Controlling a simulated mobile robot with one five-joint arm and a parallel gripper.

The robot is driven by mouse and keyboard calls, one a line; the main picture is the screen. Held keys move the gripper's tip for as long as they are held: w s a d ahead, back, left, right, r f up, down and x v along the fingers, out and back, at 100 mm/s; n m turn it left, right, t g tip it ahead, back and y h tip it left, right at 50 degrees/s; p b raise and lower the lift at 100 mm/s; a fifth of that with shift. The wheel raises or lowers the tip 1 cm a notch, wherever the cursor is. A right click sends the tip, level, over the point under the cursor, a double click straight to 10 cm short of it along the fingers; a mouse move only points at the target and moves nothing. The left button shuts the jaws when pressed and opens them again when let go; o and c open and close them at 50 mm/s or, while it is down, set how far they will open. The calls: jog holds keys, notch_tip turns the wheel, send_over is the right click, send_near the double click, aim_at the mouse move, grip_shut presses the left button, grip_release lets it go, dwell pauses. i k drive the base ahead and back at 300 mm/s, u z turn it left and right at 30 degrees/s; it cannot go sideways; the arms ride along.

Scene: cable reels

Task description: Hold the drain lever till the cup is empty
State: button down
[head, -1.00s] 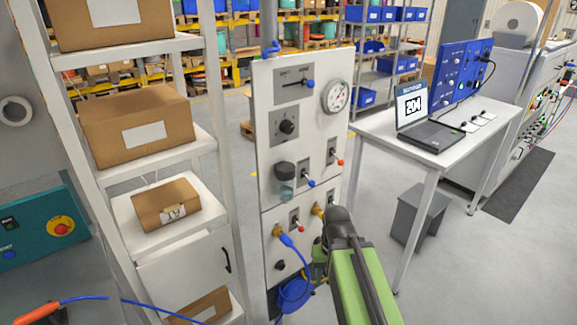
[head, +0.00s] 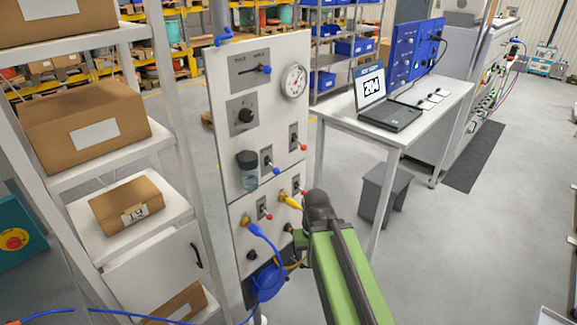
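The cup (head: 248,182) hangs on the pale upright panel (head: 262,110). It has a dark cap and a clear bowl; pale bluish liquid seems to show in it, but its level is too small to read. A blue-tipped lever (head: 275,170) sits just right of the cup; I cannot tell for sure that it is the drain lever. My green arm reaches up from the bottom, its dark joint in front of the panel's lower right edge. My gripper's fingers are hidden behind the arm or too small to make out. Nothing of mine touches the cup or the blue-tipped lever.
The panel also carries red-tipped levers (head: 303,147), a gauge (head: 294,81), a knob (head: 244,115) and a coiled blue hose (head: 268,283). A shelf with cardboard boxes (head: 84,124) stands close at left. A table (head: 440,97) with a laptop (head: 388,112) stands at right.

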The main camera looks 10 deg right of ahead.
aim_at(276, 171)
jog(key=z, duration=1.4)
jog(key=i, duration=0.9)
jog(key=u, duration=5.85)
jog(key=i, duration=0.1)
jog(key=z, duration=2.5)
jog(key=i, duration=0.55)
jog(key=u, duration=0.15)
jog(key=k, duration=0.55)
jog(key=z, duration=0.1)
